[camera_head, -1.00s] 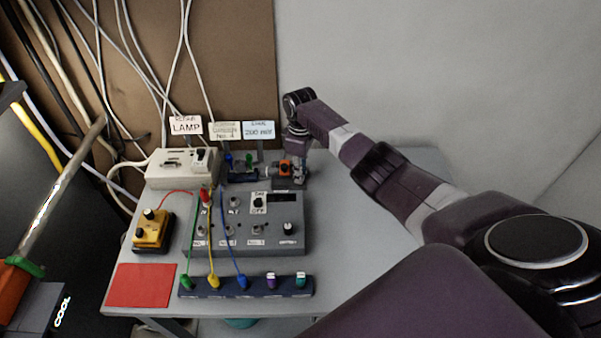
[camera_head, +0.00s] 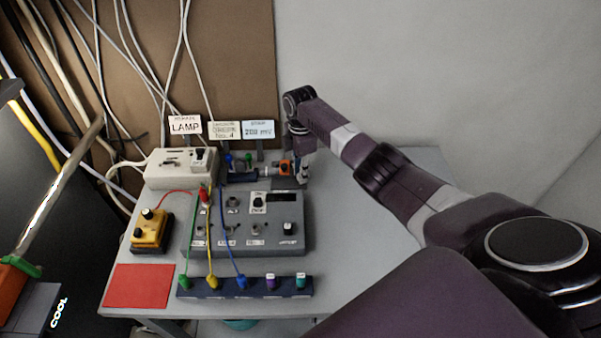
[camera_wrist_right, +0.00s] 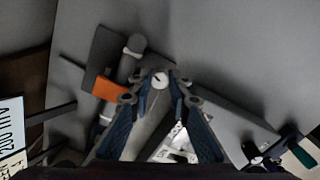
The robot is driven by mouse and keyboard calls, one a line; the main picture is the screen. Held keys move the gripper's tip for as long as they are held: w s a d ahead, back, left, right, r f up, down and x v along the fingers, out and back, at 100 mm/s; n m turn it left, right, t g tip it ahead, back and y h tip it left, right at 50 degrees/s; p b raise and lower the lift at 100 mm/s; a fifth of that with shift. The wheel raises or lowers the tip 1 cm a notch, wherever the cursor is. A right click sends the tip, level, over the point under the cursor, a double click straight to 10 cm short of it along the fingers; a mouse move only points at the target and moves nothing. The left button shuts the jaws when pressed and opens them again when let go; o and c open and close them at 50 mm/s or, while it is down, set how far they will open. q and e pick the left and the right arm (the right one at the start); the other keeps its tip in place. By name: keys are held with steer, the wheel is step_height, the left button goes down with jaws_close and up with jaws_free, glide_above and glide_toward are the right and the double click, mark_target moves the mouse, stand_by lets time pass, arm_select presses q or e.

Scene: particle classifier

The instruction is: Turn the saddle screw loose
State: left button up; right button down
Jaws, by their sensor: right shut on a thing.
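The saddle screw (camera_wrist_right: 160,80) shows in the right wrist view as a small pale round head with a dark mark, between my right fingertips. My right gripper (camera_wrist_right: 163,86) is shut on it. In the head view my right gripper (camera_head: 301,174) reaches down at the back of the table, at the right end of a dark bench device (camera_head: 243,177) with an orange block (camera_head: 285,167). The orange block (camera_wrist_right: 108,88) also shows left of the fingers in the wrist view. The screw is hidden in the head view. My left gripper is not in view.
A grey control box (camera_head: 292,245) with knobs stands in front of the device, with a cream lamp box (camera_head: 170,180) to its left. Coloured leads run to a dark socket strip (camera_head: 255,289). Label cards (camera_head: 258,129) stand behind. The table's right side is clear.

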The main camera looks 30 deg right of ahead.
steer(key=shift+r+n, duration=0.1)
steer(key=shift+n, duration=0.3)
steer(key=c, duration=2.1)
jaws_free()
step_height(320, 180, up, 12)
